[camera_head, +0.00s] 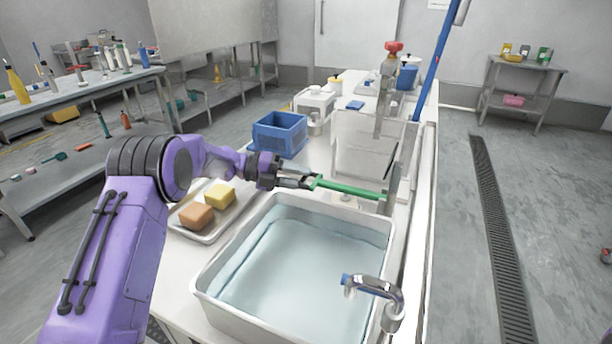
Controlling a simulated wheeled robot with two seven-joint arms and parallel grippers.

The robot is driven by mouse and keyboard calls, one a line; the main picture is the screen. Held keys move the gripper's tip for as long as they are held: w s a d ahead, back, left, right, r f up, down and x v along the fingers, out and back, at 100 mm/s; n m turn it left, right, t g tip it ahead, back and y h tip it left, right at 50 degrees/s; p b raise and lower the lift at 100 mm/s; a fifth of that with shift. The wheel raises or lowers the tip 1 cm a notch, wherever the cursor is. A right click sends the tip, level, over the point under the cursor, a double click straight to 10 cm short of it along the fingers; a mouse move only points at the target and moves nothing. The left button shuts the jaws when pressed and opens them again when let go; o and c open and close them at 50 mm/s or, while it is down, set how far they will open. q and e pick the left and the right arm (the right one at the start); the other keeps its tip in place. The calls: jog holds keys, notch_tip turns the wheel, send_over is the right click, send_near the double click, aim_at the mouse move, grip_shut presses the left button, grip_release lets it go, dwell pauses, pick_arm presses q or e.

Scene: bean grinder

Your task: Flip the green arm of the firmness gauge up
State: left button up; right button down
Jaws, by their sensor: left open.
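The green arm (350,189) of the firmness gauge lies nearly level above the back rim of the sink, running from a grey upright (393,190) on the right toward the left. My left gripper (307,181) is at the green arm's left end. Its fingers are open around or beside that end; I cannot tell whether they touch it. The rest of the gauge is hard to make out. My right gripper is not in view.
A white sink (215,305) of water with a chrome tap (375,287) stands in front. A tray (188,226) with two sponges is left of it. A blue crate (279,134) and a clear panel (362,145) stand behind. A blue pole (436,65) rises at the right.

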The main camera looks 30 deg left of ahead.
pick_arm(q)
jog(key=shift+x, duration=0.95)
grip_shut()
